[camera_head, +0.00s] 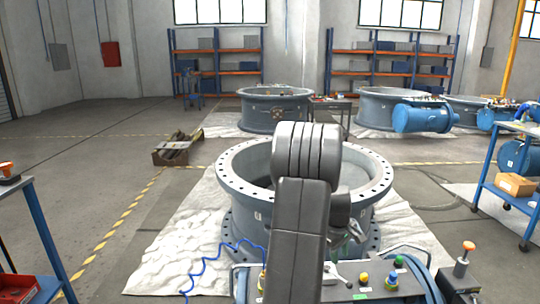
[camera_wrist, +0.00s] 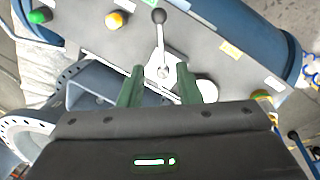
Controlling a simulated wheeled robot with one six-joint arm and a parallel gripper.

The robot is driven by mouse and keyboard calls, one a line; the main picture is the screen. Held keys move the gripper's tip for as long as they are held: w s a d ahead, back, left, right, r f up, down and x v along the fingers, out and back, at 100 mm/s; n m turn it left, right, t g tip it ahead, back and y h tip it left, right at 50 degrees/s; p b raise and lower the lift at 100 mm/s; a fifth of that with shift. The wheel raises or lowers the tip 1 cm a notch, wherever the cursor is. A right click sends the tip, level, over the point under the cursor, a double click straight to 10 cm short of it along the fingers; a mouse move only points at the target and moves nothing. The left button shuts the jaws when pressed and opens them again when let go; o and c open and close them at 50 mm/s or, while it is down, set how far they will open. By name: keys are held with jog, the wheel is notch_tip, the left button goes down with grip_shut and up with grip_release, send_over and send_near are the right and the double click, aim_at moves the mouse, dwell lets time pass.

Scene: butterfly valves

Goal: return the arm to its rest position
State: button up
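My gripper (camera_wrist: 161,72) shows in the wrist view with its two dark green fingers apart and nothing held between them. A lever (camera_wrist: 160,45) with a black ball knob stands on a grey control panel (camera_wrist: 215,55) just beyond the fingertips. Its pivot appears between the fingertips in the picture; I cannot tell the exact gap. In the head view my arm (camera_head: 303,200) is folded in front of the large grey valve body (camera_head: 235,185) and hides part of it. My gripper is mostly hidden there, near the control panel (camera_head: 390,288).
The panel carries a green button (camera_wrist: 38,16), a yellow button (camera_wrist: 115,19) and a white one (camera_wrist: 207,90). A blue-framed bench (camera_head: 40,225) stands at left and a blue cart (camera_head: 505,190) at right. A wooden crate (camera_head: 172,155) lies on the floor, with open floor around it.

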aim_at(340, 277)
jog(key=f, duration=0.3)
jog(key=d+f+b, duration=0.1)
jog(key=f, duration=0.3)
jog(key=w+f+b, duration=0.1)
jog(key=f, duration=0.2)
jog(key=shift+d+f, duration=0.2)
jog(key=shift+d, duration=0.1)
jog(key=shift+w+f+b, duration=0.1)
jog(key=shift+b, duration=0.25)
jog(key=shift+s+a+m+b, duration=0.2)
jog(key=shift+a+m+b, duration=0.2)
jog(key=shift+m, duration=0.5)
jog(key=shift+r, duration=0.2)
